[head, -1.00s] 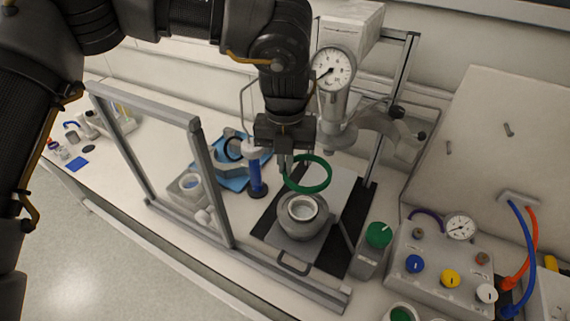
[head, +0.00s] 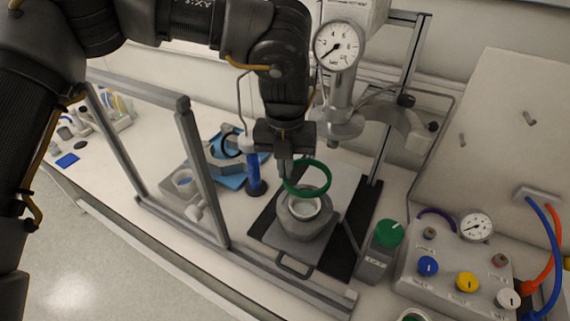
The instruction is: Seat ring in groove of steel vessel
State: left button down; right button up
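A green ring (head: 318,166) is held at its left edge by my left gripper (head: 286,168), which is shut on it. The ring hangs in the air, roughly level, and overlaps the upper part of the steel vessel in this view. The steel vessel (head: 301,225) stands upright on a plate, its round mouth open at the top. The ring's near edge covers part of the vessel's rim, and the groove is too small to make out. A gap between ring and vessel seems to remain, but its height is hard to tell. My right gripper is out of view.
A grey frame (head: 204,177) stands left of the vessel. A blue cylinder (head: 254,172) stands just behind. A gauge head (head: 338,48) on a stand rises behind the ring. A green-knobbed box (head: 374,262) and a control panel (head: 455,270) stand to the right.

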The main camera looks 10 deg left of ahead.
pick_arm(q)
notch_tip(320, 180, down, 4)
jog(key=b, duration=0.2)
jog(key=shift+b, duration=0.35)
jog(key=shift+f+b, duration=1.05)
jog(key=shift+f, duration=0.75)
jog(key=shift+f, duration=0.2)
jog(key=c, duration=1.6)
grip_release()
notch_tip(320, 180, up, 11)
jog(key=shift+f+b, duration=0.1)
jog(key=shift+b, duration=0.5)
